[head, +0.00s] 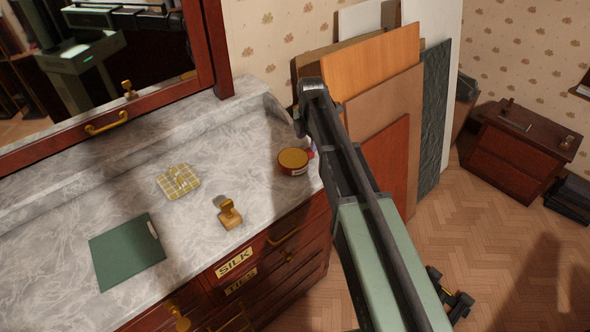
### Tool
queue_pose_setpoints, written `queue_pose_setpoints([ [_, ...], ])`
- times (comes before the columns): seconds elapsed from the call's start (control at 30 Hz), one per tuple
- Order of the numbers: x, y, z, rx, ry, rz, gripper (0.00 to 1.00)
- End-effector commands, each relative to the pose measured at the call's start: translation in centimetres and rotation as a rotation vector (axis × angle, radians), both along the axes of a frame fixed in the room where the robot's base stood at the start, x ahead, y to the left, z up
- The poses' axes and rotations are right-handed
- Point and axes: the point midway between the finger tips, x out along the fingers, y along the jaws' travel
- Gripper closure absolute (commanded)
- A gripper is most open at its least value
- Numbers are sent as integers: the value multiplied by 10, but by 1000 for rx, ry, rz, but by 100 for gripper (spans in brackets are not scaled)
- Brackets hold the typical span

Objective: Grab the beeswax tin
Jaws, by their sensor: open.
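A round tin (293,161) with a gold-tan lid and a reddish side stands on the grey marble top of the dresser, near its right end. A pale label shows on its side but is too small to read, so I cannot confirm that it is the beeswax tin. My arm (375,235) rises from the bottom right, passing just right of the tin and hiding part of what is behind it. I cannot make out my gripper or its fingers in this view.
A wooden stamp (229,214), a yellow checked item (178,182) and a green folder (127,250) lie on the marble top (90,190). A framed mirror (100,60) stands behind. Several leaning boards (385,105) are at the right. A small cabinet (518,155) stands farther right.

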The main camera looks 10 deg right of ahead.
Motion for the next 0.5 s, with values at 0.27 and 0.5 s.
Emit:
queue_pose_setpoints([
  [0.27, -1, 0, -25, 0, 0, -1, 32],
  [0.5, -2, 0, -61, 0, 0, -1, 32],
])
